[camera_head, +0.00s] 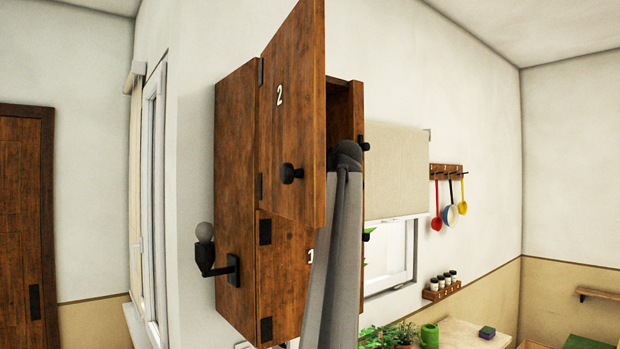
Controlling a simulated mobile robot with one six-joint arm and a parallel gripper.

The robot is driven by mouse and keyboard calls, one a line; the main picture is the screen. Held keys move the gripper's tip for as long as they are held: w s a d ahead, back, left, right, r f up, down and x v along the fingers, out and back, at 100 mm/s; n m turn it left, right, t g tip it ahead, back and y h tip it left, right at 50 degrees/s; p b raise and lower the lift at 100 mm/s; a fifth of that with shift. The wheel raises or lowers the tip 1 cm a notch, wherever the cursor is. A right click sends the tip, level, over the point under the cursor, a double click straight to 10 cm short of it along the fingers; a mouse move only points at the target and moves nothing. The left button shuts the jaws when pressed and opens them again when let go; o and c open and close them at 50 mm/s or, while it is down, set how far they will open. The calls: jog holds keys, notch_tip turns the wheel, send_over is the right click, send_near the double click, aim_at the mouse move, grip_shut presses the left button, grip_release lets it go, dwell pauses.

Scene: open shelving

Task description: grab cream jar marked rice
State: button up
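No cream jar marked rice can be made out in this view. A brown wooden wall cabinet (236,190) fills the middle. Its upper door, marked 2 (293,130), stands open toward me, with a dark knob on it. The door marked 1 (285,275) is below it. The inside of the cabinet is mostly hidden behind the open door and my grey arm (335,260). My arm rises from the bottom to the cabinet opening, and its far end is dark. My gripper's fingers cannot be seen.
A wall lamp (207,255) sticks out at the cabinet's left side. Window (392,262) and blind (397,170) are to the right. Several small jars (441,281) stand on a little wall rack, below hanging utensils (450,214). A green watering can (429,335) and plants are at the bottom.

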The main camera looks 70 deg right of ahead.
dwell(0.3)
jog(key=c, duration=1.6)
jog(key=shift+o, duration=0.2)
jog(key=shift+r, duration=0.2)
jog(key=shift+r+b, duration=0.6)
jog(key=shift+r, duration=0.15)
jog(key=s+d+p+v, duration=0.1)
jog(key=p+v, duration=0.3)
jog(key=v, duration=1.2)
jog(key=shift+s, duration=0.15)
jog(key=shift+f, duration=0.15)
